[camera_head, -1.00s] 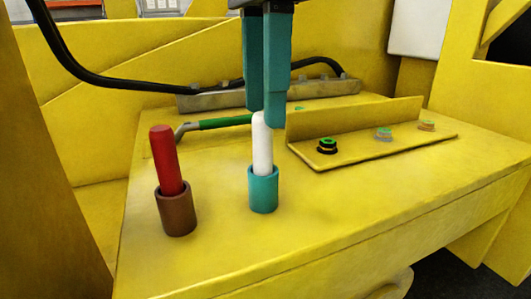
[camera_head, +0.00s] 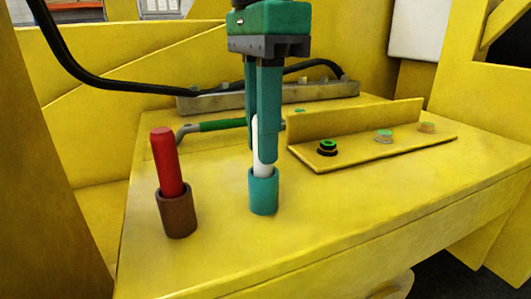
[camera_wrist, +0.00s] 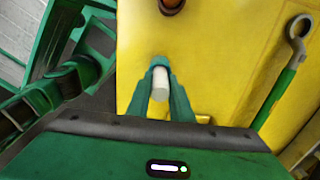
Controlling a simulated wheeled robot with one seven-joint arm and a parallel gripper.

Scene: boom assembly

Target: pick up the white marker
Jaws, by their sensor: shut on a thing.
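The white marker (camera_head: 263,170) stands upright in a teal cup (camera_head: 264,198) on the yellow surface, its lower end hidden inside the cup. My gripper (camera_head: 262,155) reaches down from above with its teal fingers on either side of the marker, shut on its upper part. In the wrist view the marker's white end (camera_wrist: 160,84) shows between the two fingers of my gripper (camera_wrist: 160,75).
A red marker (camera_head: 167,163) stands in a brown cup (camera_head: 178,215) to the left. A green-handled wrench (camera_head: 222,125) lies behind. A yellow angled bracket (camera_head: 370,140) with several bolts is at the right. The surface's front is clear.

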